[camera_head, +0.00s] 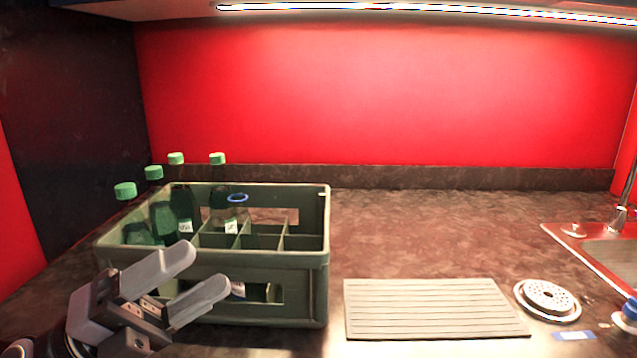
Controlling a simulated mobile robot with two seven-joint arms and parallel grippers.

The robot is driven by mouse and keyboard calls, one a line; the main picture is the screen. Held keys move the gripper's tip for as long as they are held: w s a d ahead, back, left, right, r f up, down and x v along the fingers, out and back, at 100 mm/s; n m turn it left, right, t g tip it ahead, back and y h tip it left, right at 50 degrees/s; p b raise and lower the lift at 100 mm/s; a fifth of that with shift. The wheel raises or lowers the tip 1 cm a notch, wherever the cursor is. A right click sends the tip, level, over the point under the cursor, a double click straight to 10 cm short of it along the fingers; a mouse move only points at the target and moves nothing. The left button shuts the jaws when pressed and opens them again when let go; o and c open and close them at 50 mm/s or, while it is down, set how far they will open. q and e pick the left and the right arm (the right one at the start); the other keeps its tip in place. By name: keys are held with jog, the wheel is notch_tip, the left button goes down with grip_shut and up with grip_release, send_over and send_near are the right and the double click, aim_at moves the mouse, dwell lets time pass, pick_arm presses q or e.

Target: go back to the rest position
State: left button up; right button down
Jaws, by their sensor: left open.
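My left gripper (212,278) is open and empty at the lower left, in front of the near left side of a green-grey bottle crate (290,292). Its fingers overlap part of the crate's front wall in the view; whether they touch it I cannot tell. Green-capped bottles (125,191) stand in the crate's left and back compartments. A clear bottle with a blue ring at its mouth (237,199) stands near the middle. Several compartments at the right look empty. My right gripper is not in view.
A ribbed grey board (430,308) lies right of the crate. A round metal strainer (547,298) and a blue-capped item (629,312) are at the right, near the sink (606,250). The counter behind the board (430,235) is clear. A dark wall stands at left.

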pick_arm(q)
jog(key=w+a+f+n+t+y+p, duration=0.1)
jog(key=a+f+n+t+y, duration=0.35)
jog(key=f+n+y, duration=0.55)
jog(key=w+a+f+n+t+y, duration=0.25)
jog(key=f+n+t+y, duration=0.35)
jog(key=f+n, duration=0.8)
jog(key=s+f+n+g+y, duration=0.3)
jog(key=s+f+n+g, duration=0.5)
jog(key=s+f, duration=0.6)
notch_tip(320, 180, down, 4)
jog(key=shift+s+f+n+y+p, duration=0.1)
jog(key=shift+s+n+y+p, duration=0.05)
jog(key=shift+n+y+p, duration=0.2)
jog(key=shift+d, duration=0.1)
